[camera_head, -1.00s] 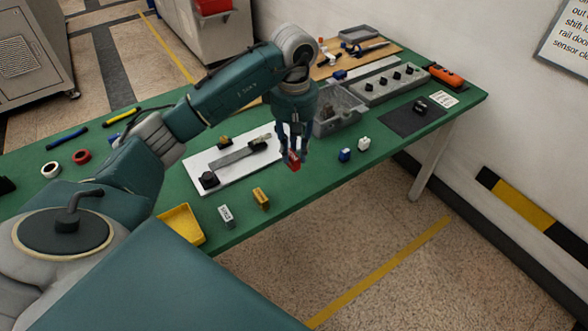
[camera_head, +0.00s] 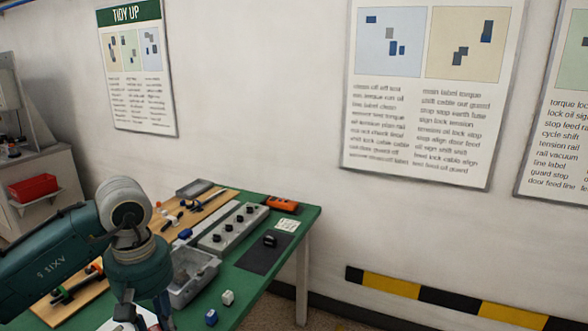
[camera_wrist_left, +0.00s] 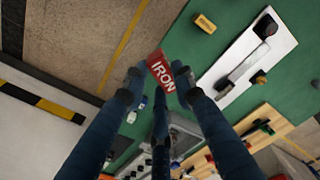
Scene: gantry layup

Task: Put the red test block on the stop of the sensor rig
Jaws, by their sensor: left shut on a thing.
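The red test block (camera_wrist_left: 161,72), lettered "IRON", is between the fingertips of my left gripper (camera_wrist_left: 160,78) in the left wrist view. The gripper is shut on it. The sensor rig's white board (camera_wrist_left: 281,42) lies on the green table, right of the block in that view. It bears a grey rail (camera_wrist_left: 243,66) with a black end piece (camera_wrist_left: 265,26); I cannot tell surely which part is the stop. In the head view my left gripper (camera_head: 137,318) is at the bottom edge, partly cut off, and the block is hard to make out. My right gripper is not in view.
A grey bin (camera_head: 192,290) stands beside my left arm. Blue (camera_head: 211,317) and white (camera_head: 227,297) blocks lie near the table's front edge. A grey knob panel (camera_head: 233,228) and dark mat (camera_head: 265,253) are farther back. A yellow block (camera_wrist_left: 205,23) lies near the board.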

